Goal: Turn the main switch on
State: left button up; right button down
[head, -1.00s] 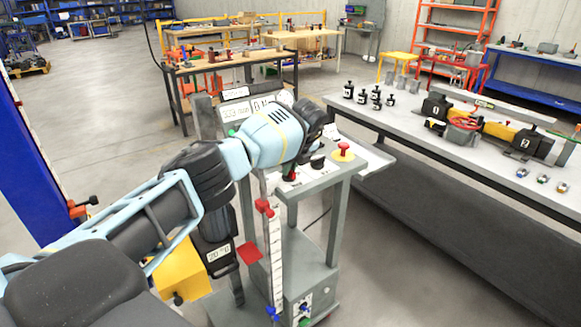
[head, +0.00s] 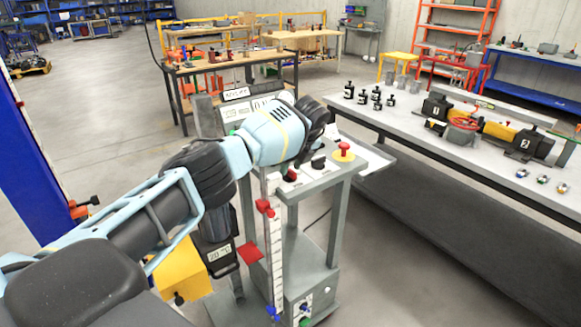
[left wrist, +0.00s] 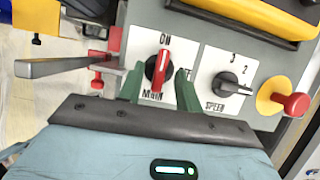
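The main switch (left wrist: 160,68) is a red handle on a dark round base, on a white plate marked ON above, OFF at right and MAIN below. Its handle stands nearly upright in the left wrist view, with the upper end toward ON. My left gripper (left wrist: 160,80) is open, with one green finger on each side of the switch. Gaps show beside the handle; I cannot tell whether either finger touches. In the head view the switch (head: 291,175) shows as a red spot below my left wrist, and the fingers are mostly hidden. My right gripper is not in view.
The black speed dial (left wrist: 237,88) and the red mushroom button (left wrist: 296,104) on yellow sit right of the switch. A grey lever (left wrist: 65,66) juts out at left.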

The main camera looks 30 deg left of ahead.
pick_arm(q)
jog(key=v, duration=0.7)
dwell(0.3)
